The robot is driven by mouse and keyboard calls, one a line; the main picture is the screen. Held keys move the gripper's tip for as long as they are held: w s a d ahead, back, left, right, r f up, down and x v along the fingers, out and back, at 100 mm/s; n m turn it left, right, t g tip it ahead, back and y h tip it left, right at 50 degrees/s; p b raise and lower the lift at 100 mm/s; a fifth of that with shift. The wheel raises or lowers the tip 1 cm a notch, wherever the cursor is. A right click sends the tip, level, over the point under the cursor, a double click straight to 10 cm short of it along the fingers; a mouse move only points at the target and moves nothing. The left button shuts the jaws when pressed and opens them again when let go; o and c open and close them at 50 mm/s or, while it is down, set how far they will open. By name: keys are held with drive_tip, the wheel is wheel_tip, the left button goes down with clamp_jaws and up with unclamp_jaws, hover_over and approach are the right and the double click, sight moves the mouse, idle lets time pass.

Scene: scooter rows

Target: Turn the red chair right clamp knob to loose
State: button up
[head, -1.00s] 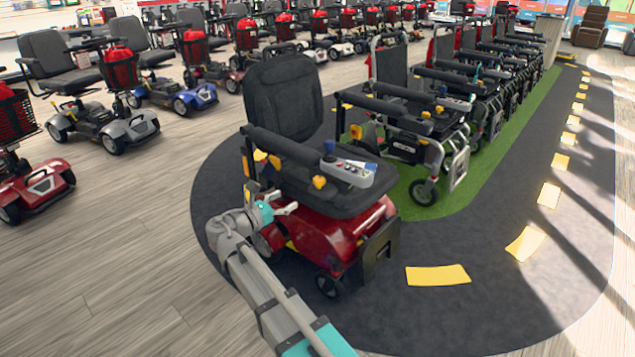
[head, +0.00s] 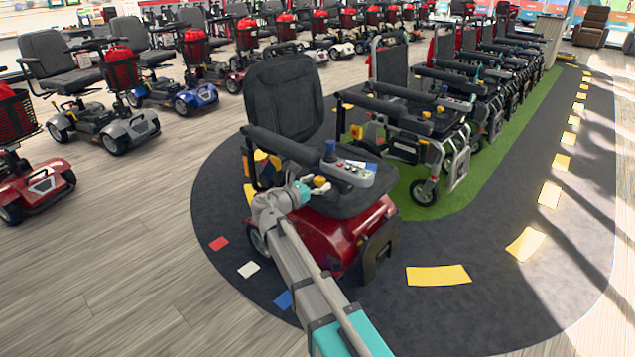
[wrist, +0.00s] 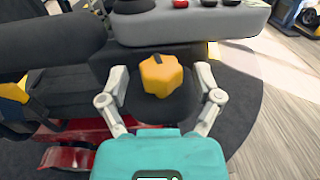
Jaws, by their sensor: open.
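The red chair (head: 338,234) has a dark seat and backrest on a glossy red base. A yellow-orange lobed clamp knob (head: 319,183) sits below its joystick control box (head: 347,170). In the wrist view the knob (wrist: 161,76) is central, with a short dark mark near its top edge, on a round black mount. My gripper (wrist: 160,84) is open, with one finger on each side of the knob and visible gaps. In the head view my gripper (head: 304,189) is at the chair's near side, close beside the knob.
The black armrest (wrist: 50,42) lies to the left of the knob, and the grey control box (wrist: 190,25) is just above it in the wrist view. More power chairs (head: 415,130) stand behind. The dark mat (head: 470,310) in front is open.

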drive_tip(key=shift+w+d, duration=0.25)
clamp_jaws()
idle(0.4)
drive_tip(key=shift+n+t+y, duration=0.6)
drive_tip(key=shift+y, duration=0.1)
drive_tip(key=shift+n+y, duration=0.3)
drive_tip(key=shift+y, duration=0.1)
